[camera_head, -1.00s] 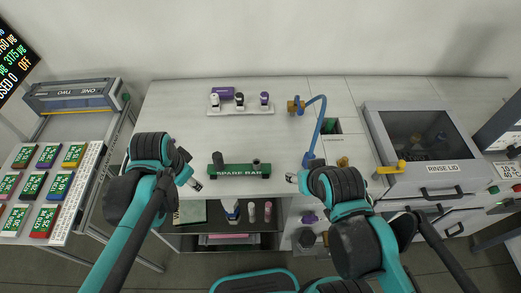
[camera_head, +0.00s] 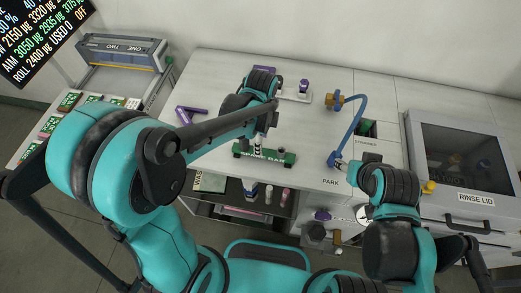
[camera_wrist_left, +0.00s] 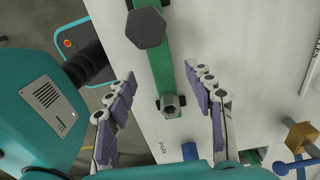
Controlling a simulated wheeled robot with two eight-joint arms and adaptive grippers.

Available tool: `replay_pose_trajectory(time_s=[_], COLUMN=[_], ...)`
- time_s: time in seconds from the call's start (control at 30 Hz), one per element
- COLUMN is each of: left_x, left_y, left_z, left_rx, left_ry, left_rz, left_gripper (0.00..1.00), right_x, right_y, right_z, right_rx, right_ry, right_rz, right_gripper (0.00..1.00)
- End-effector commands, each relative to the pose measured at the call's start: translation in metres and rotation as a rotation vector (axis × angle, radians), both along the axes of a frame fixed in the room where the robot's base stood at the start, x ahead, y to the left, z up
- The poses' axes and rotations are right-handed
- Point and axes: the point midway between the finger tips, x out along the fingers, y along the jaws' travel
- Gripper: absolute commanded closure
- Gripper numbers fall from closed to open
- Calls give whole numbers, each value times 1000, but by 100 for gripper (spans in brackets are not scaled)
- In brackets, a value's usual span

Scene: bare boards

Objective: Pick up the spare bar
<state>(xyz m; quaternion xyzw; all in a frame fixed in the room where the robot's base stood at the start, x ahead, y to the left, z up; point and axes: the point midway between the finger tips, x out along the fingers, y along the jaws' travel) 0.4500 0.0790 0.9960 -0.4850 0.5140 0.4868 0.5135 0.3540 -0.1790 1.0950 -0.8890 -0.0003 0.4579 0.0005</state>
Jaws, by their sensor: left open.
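The spare bar (camera_head: 249,152) is a green bar with a white label on its front, lying near the front edge of the white worktop. In the left wrist view the green bar (camera_wrist_left: 158,60) carries a large dark hexagonal knob and a smaller grey hexagonal post. My left gripper (camera_head: 262,138) is over the bar in the head view. In the wrist view its two purple-padded fingers (camera_wrist_left: 160,78) are open, one on each side of the bar, with nothing gripped. My right gripper (camera_head: 340,163) is by the PARK mark, right of the bar; its fingers are too small to read.
A blue curved arm (camera_head: 358,120) stands on the worktop right of the bar. A white rack (camera_head: 293,94) is behind, partly hidden by my left arm. A purple piece (camera_head: 190,112) lies at left. The RINSE LID box (camera_head: 465,165) is at right. An open shelf lies below the front edge.

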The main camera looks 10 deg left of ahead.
Motion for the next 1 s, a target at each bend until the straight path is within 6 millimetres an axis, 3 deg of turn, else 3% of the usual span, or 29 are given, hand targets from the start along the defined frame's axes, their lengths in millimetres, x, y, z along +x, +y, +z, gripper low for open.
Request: replay_pose_trajectory(time_s=[0.3,0.63,0.67,0.83,1.0], left_x=[3,2,2,2,2], left_y=[4,4,4,4,4], left_z=[-48,-54,-54,-54,-54], left_rx=[0,0,0,0,0], left_ry=[-1,-1,-1,-1,-1], left_rz=[3,3,3,3,3], left_gripper=[47,47,52,97,100], right_x=[0,0,0,0,0], right_y=[0,0,0,0,0], right_z=[-20,-21,-21,-21,-21], right_rx=[0,0,0,0,0], right_ry=[0,0,0,0,0], right_rz=[0,0,0,0,0], right_gripper=[50,50,50,50,50])
